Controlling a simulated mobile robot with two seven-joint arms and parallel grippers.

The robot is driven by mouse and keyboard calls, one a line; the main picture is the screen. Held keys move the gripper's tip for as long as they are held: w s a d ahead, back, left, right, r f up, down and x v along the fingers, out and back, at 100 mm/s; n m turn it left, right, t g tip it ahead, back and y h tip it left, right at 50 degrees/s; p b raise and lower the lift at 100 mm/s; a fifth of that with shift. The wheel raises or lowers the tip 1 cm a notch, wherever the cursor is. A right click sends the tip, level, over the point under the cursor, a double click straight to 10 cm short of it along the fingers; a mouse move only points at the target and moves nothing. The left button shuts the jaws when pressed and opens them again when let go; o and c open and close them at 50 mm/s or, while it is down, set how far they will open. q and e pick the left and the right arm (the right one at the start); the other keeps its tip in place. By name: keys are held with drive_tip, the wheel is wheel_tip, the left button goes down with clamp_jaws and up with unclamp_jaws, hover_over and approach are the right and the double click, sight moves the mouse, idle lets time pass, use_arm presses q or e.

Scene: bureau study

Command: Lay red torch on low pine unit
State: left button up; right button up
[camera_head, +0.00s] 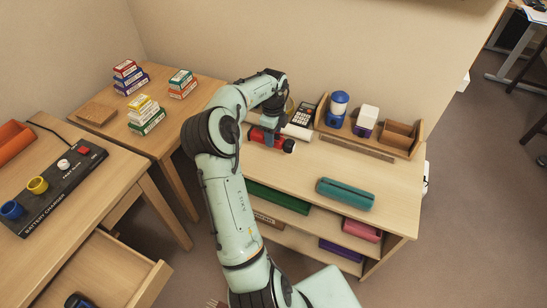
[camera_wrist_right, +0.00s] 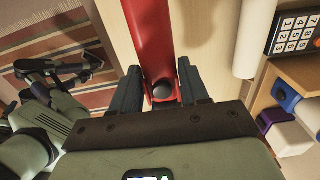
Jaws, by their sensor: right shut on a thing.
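The red torch (camera_head: 258,135) has a dark end at the right. It lies across the back left part of the low pine unit's top (camera_head: 395,185) in the head view. My right gripper (camera_head: 272,128) is shut on the torch from above. In the right wrist view the red torch (camera_wrist_right: 150,40) runs up between the two dark fingers (camera_wrist_right: 160,88), with pale wood behind it. I cannot tell whether the torch touches the top or hangs just above it.
A teal roll (camera_head: 345,194) lies on the front of the unit's top. A desk with a battery charger (camera_head: 55,185) and an open drawer (camera_head: 125,270) are at the left.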

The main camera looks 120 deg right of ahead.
wheel_tip(320, 180, down, 9)
drive_tip(key=shift+f+b, duration=0.15)
drive_tip(key=shift+b, duration=1.05)
use_arm(q)
drive_tip(key=shift+t+y, duration=0.3)
drive_tip(key=shift+t, duration=0.4)
drive_tip(key=w+f, duration=0.1)
drive_tip(key=w+a+f, duration=0.1)
drive_tip(key=w, duration=0.1)
drive_tip(key=w+a+f, duration=0.1)
drive_tip(key=shift+w+a, duration=0.1)
drive_tip(key=shift+w, duration=0.1)
use_arm(e)
drive_tip(key=o, duration=1.2)
wheel_tip(320, 180, up, 12)
drive_tip(key=p, duration=0.3)
drive_tip(key=shift+p, duration=0.3)
use_arm(q)
drive_tip(key=s+d+r+g, duration=0.1)
drive_tip(key=s+d+r, duration=0.1)
drive_tip(key=s+r, duration=0.2)
drive_tip(key=shift+s+d+g+h, duration=0.4)
drive_tip(key=shift+s, duration=0.35)
